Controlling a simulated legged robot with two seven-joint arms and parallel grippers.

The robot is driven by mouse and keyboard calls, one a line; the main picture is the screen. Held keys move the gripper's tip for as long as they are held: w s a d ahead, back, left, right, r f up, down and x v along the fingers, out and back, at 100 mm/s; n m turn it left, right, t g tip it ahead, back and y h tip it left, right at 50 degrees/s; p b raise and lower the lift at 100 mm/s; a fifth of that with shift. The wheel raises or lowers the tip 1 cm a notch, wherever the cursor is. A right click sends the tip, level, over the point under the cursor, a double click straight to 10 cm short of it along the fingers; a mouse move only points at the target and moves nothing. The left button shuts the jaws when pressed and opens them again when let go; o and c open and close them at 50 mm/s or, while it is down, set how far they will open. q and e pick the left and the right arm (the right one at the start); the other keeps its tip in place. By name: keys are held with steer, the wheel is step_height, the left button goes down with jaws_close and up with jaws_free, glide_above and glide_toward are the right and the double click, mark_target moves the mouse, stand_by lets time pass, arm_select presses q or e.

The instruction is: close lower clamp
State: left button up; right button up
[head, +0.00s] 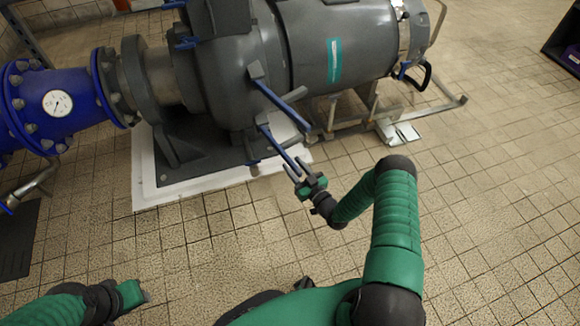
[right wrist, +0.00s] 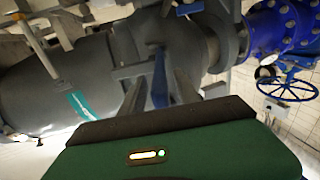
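The lower clamp's blue lever (head: 280,149) sticks out from the grey pump body toward the lower right. My right gripper (head: 297,170) is at the lever's free end. In the right wrist view the blue lever (right wrist: 160,79) shows between the two open grey fingers (right wrist: 158,92), with gaps on both sides. I cannot tell whether a finger touches it. A second blue lever (head: 279,104) sits above, apart from the gripper. My left gripper (head: 132,293) is at the lower left, far from the clamps; its fingers cannot be made out.
The big grey pump body (head: 235,80) stands on a white plinth (head: 205,191). A blue pipe (head: 65,100) with a round gauge (head: 57,103) joins it at left. A metal frame (head: 345,130) runs along the right. The tiled floor (head: 490,190) at right is clear.

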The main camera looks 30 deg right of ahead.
steer(key=shift+w+a, duration=0.1)
steer(key=shift+w, duration=1.15)
jaws_close()
stand_by(0.4)
